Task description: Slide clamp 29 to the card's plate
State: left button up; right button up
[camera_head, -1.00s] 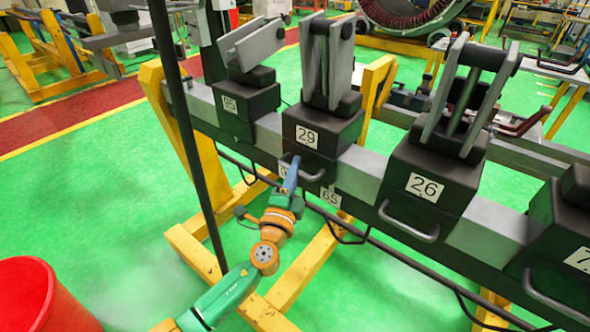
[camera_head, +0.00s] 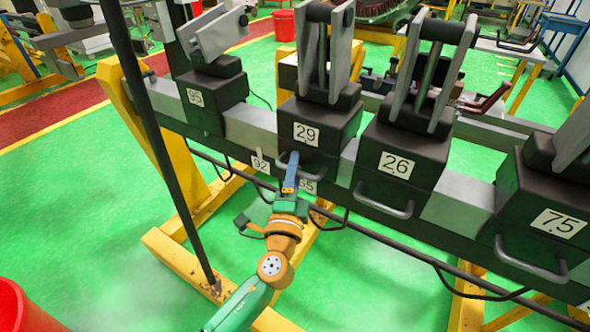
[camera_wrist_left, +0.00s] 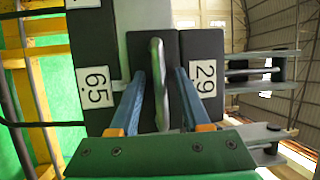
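Clamp 29 (camera_head: 318,130) is a dark block with grey upright arms on the grey beam (camera_head: 252,129), between clamp 95 (camera_head: 212,97) and clamp 26 (camera_head: 402,157). My left gripper (camera_head: 292,164) is at its front handle. In the left wrist view, the two blue fingers (camera_wrist_left: 160,78) stand on either side of the handle (camera_wrist_left: 158,85), with gaps showing, so they are open around it. Number plate 92 (camera_head: 260,162) shows left of the gripper. Plate 65 (camera_head: 307,186) is partly hidden by the gripper; it shows fully in the wrist view (camera_wrist_left: 96,87). No card is visible. My right gripper is out of view.
Clamp 75 (camera_head: 545,215) sits farther right on the beam. Only a narrow strip of bare beam lies between clamps 29 and 26. A dark pole (camera_head: 158,140) stands at left, and a red bin (camera_head: 25,308) is at the lower left. Yellow legs support the beam.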

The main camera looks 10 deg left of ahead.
pick_arm(q)
jog(key=shift+s+f, duration=0.15)
jog(key=shift+s, duration=0.2)
jog(key=s+b, duration=0.1)
jog(key=s, duration=0.5)
jog(key=shift+s+d+f+b, duration=0.2)
jog(key=shift+f+b, duration=0.1)
jog(key=shift+f, duration=0.15)
